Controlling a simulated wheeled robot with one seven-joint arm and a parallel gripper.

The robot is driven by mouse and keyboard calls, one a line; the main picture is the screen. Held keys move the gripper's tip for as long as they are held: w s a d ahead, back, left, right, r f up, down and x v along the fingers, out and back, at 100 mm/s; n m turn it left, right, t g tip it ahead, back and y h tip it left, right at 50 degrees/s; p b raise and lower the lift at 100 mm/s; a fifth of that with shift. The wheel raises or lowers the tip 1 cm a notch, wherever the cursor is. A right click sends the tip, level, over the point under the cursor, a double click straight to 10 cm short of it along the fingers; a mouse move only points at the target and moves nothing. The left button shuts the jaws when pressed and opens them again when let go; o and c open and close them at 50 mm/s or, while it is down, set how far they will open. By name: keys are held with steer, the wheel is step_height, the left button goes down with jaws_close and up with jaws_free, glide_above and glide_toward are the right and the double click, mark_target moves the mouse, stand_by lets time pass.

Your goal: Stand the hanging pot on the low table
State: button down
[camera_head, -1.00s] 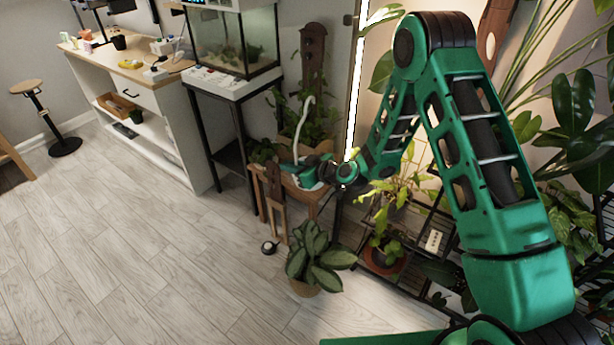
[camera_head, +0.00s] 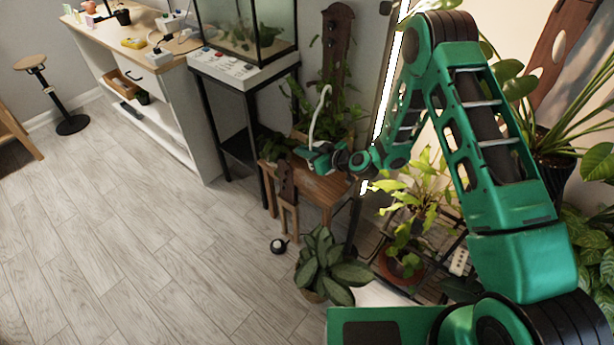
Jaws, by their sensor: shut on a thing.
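The low table (camera_head: 322,187) is a small brown wooden table in the middle of the view, with its top partly bare. My gripper (camera_head: 318,156) reaches in from the right over the far part of the table and is shut on the hanging pot. Of the pot, the pale curved hanger (camera_head: 316,118) shows clearly, rising above the gripper. The pot's body is mostly hidden by my gripper and is small here. I cannot tell whether its base touches the tabletop.
A leafy potted plant (camera_head: 325,268) stands on the floor in front of the table. Climbing plants and a dark wooden board (camera_head: 337,60) stand behind it. An aquarium stand (camera_head: 243,75) is to the left.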

step_height(320, 180, down, 12)
steer(key=c, duration=1.9)
jaws_free()
steer(key=shift+s+d, duration=0.1)
steer(key=shift+d, duration=0.05)
steer(key=v, duration=1.1)
steer(key=shift+s+d+r, duration=0.2)
steer(key=shift+s, duration=0.1)
